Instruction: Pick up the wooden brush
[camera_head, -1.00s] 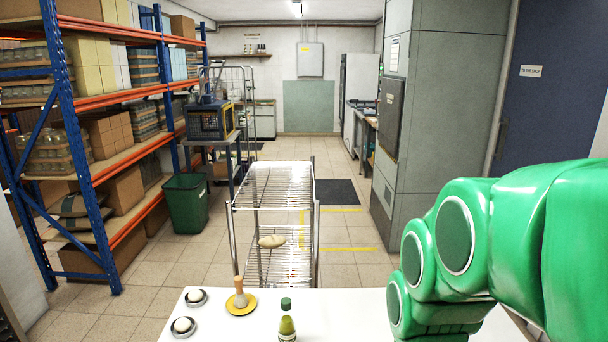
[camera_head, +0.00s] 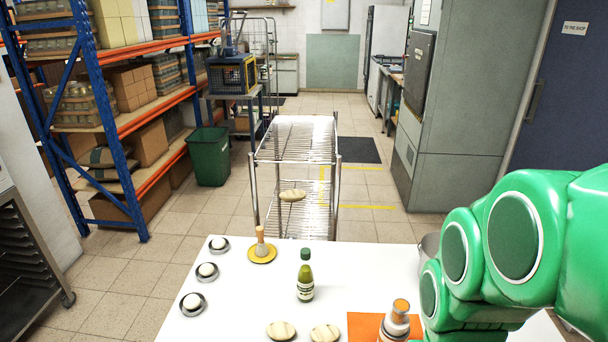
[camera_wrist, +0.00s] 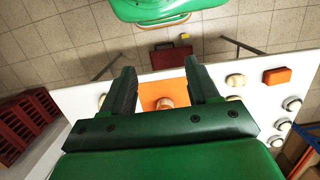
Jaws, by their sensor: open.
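A pale wooden, brush-like thing (camera_head: 261,241) stands upright on a yellow saucer (camera_head: 262,259) at the far left of the white table; I take it for the wooden brush. My gripper (camera_wrist: 162,70) is open in the wrist view, fingers apart with nothing gripped. An orange mat (camera_wrist: 150,88) lies on the table beyond the fingers. A round, light brown top (camera_wrist: 164,103) shows between the fingers. In the head view my arm covers the right side and hides the gripper, which is away from the saucer.
A green bottle (camera_head: 305,276) stands mid-table. Pale oval things (camera_head: 281,331) lie at the front, and small dishes with white balls (camera_head: 193,303) at the left. A wire rack (camera_head: 297,150) stands behind the table.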

